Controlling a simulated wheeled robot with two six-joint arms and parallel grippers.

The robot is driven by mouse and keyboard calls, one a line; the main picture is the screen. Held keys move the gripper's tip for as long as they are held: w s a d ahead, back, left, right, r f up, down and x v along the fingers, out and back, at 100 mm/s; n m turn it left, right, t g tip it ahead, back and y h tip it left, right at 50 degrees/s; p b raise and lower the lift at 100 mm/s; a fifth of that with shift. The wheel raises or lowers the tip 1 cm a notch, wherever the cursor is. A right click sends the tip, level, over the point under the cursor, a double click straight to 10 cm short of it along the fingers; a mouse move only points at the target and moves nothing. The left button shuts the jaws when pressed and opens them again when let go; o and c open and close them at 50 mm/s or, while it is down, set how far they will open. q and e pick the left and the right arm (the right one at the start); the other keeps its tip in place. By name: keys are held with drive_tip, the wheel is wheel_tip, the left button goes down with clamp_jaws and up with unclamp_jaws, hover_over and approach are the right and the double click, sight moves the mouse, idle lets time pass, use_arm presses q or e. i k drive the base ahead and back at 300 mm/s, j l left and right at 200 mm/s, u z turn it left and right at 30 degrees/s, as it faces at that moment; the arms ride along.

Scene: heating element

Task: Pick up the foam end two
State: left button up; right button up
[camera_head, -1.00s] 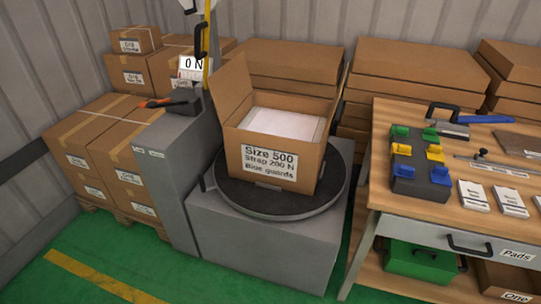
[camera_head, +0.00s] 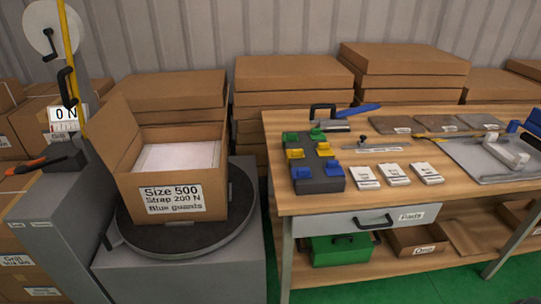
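No piece in view is readably labelled foam end two, so I cannot tell which one it is. White pieces (camera_head: 508,151) lie on a grey sheet (camera_head: 478,168) at the right of the bench. An open cardboard box (camera_head: 128,160) marked "Size 500, Strap 200 N, Blue guards" stands on a round dark turntable (camera_head: 185,238). A flat white piece (camera_head: 178,156) fills its opening. Neither of my grippers is in view.
The wooden bench (camera_head: 300,206) holds a dark block with green, yellow and blue clips (camera_head: 318,186), several white cards (camera_head: 394,174) and a blue-handled tool (camera_head: 355,111). Below are a drawer (camera_head: 345,225), a green case (camera_head: 342,251) and an open box (camera_head: 405,240). Stacked cartons (camera_head: 295,72) line the wall.

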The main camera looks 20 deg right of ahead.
sight(517, 163)
drive_tip(key=z, duration=1)
drive_tip(key=i+l+z, duration=0.3)
drive_tip(key=i+z, duration=0.35)
